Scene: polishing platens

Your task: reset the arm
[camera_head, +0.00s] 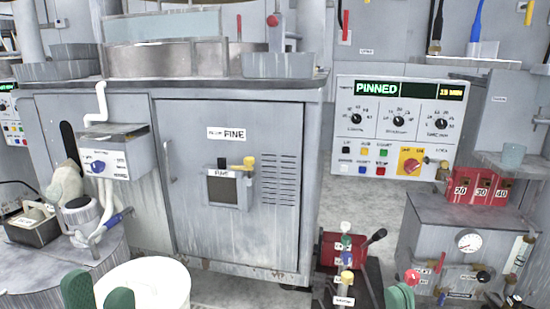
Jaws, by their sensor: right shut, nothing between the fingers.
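My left gripper (97,291) shows at the bottom left as two green fingers standing apart, with nothing visible between them. A white round container (160,285) is beside and behind the fingers. My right gripper (400,296) shows at the bottom right as a green tip, with its fingers together and nothing held. It is right of a small red unit (335,250) with a black lever and coloured knobs. Most of both arms is below the picture edge.
A grey cabinet labelled FINE (230,230) carries a round platen basin (165,58). A control panel reading PINNED (395,140) is behind. A grey gauge box (440,240) with red numbered blocks (480,187) stands right. A round table (50,270) with a tool stands left.

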